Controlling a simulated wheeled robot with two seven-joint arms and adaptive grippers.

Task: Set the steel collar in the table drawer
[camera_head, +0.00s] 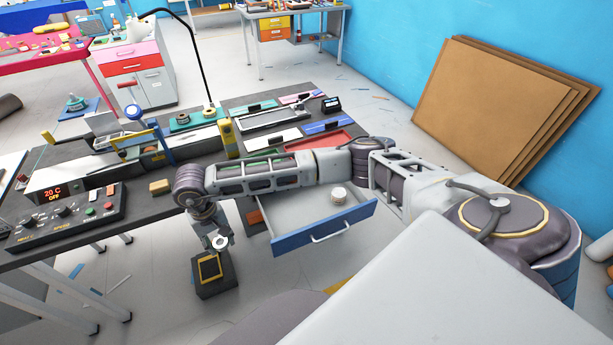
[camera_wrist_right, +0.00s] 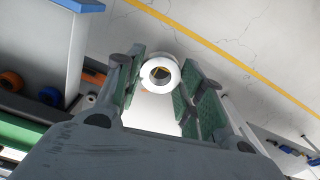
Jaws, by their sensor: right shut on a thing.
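The steel collar (camera_wrist_right: 160,74) is a short, bright ring with a round hole. My right gripper (camera_wrist_right: 160,90) is shut on it, with a green-padded finger on either side. In the head view the collar (camera_head: 219,242) shows small at the tips of my right gripper (camera_head: 217,240), which points down left of the drawer. The table drawer (camera_head: 322,236) is pulled out, with a blue front, a handle and a pale inside. A round whitish piece (camera_head: 338,196) stands in it. My right arm hides part of the table above the drawer. My left gripper is out of view.
A dark box with a yellow-edged top (camera_head: 211,272) stands on the floor below my right gripper. The dark table (camera_head: 140,209) holds a control panel (camera_head: 68,217), a red tray (camera_head: 325,147) and several tools. Most of the drawer floor is clear.

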